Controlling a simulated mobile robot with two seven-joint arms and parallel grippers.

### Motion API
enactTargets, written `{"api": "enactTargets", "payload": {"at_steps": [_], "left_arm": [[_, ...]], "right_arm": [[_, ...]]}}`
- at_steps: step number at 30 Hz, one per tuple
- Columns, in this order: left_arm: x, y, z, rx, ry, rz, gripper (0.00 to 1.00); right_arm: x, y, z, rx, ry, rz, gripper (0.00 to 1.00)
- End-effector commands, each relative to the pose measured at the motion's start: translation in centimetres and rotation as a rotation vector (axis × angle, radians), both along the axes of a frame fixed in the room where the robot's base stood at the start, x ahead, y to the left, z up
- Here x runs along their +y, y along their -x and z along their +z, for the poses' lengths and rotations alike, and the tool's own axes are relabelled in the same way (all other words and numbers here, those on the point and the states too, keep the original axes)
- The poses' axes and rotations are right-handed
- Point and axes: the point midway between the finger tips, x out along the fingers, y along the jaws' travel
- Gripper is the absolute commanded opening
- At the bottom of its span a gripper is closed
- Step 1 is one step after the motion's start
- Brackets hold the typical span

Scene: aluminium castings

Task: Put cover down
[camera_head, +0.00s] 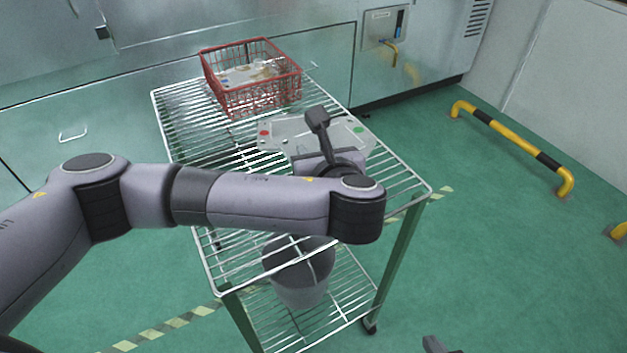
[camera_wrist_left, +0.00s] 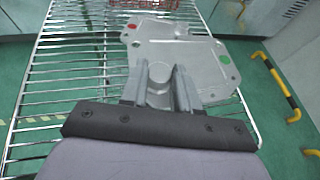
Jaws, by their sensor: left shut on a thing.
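The cover (camera_head: 278,130) is a flat grey metal casting with a red dot at one end and a green dot at the other. It lies level over the wire shelf, and I cannot tell whether it touches the wires. My left gripper (camera_head: 318,122) is shut on the cover's near middle part. In the left wrist view the two fingers (camera_wrist_left: 160,80) stand on either side of a raised rounded part of the cover (camera_wrist_left: 200,58). My forearm hides part of the shelf. Only a dark tip of my right gripper (camera_head: 436,345) shows at the bottom edge.
The wire rack (camera_head: 185,128) has bare shelf to the left of the cover. A red wire basket (camera_head: 262,98) with parts in it stands at the shelf's back. A grey bucket (camera_head: 300,285) is on the lower shelf. A yellow-black floor rail (camera_head: 510,140) stands at the right.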

Motion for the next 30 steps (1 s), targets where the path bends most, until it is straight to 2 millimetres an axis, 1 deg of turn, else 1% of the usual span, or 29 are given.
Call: {"api": "enactTargets", "payload": {"at_steps": [1,3,10,17,19,23,24,26,27,30], "left_arm": [[0.0,0.0,-1.0,-0.002,-0.001,0.001,0.00],[0.0,0.0,-1.9,-0.003,0.000,-0.001,0.00],[0.0,0.0,-3.5,-0.004,0.002,0.000,0.00],[0.0,0.0,-6.8,-0.003,0.000,-0.001,0.00],[-0.1,0.0,-7.1,-0.004,0.002,-0.001,0.00],[-0.1,0.0,-7.1,-0.004,0.002,-0.001,0.00],[0.0,0.0,-7.2,0.000,0.000,-0.001,0.34],[0.0,0.0,-7.2,0.000,0.000,-0.001,0.53],[0.0,0.0,-7.2,0.000,0.000,-0.001,0.56],[0.0,0.0,-7.2,0.000,0.000,-0.001,0.56]], "right_arm": [[0.0,0.0,-0.1,0.000,0.000,0.000,0.00],[0.0,0.0,-0.1,0.000,0.000,0.000,0.00],[0.0,0.0,-0.2,0.000,0.000,0.000,0.00],[0.0,0.0,-0.4,0.000,0.000,0.000,0.00],[0.0,0.0,-0.4,0.000,0.000,0.000,0.00],[0.0,0.0,-0.4,0.000,0.000,0.000,0.00],[0.0,0.0,-0.4,0.000,0.000,0.000,0.00],[0.0,0.0,-0.4,0.000,0.000,0.000,0.00],[0.0,0.0,-0.4,0.000,0.000,0.000,0.00],[0.0,0.0,-0.4,0.000,0.000,0.000,0.00]]}}
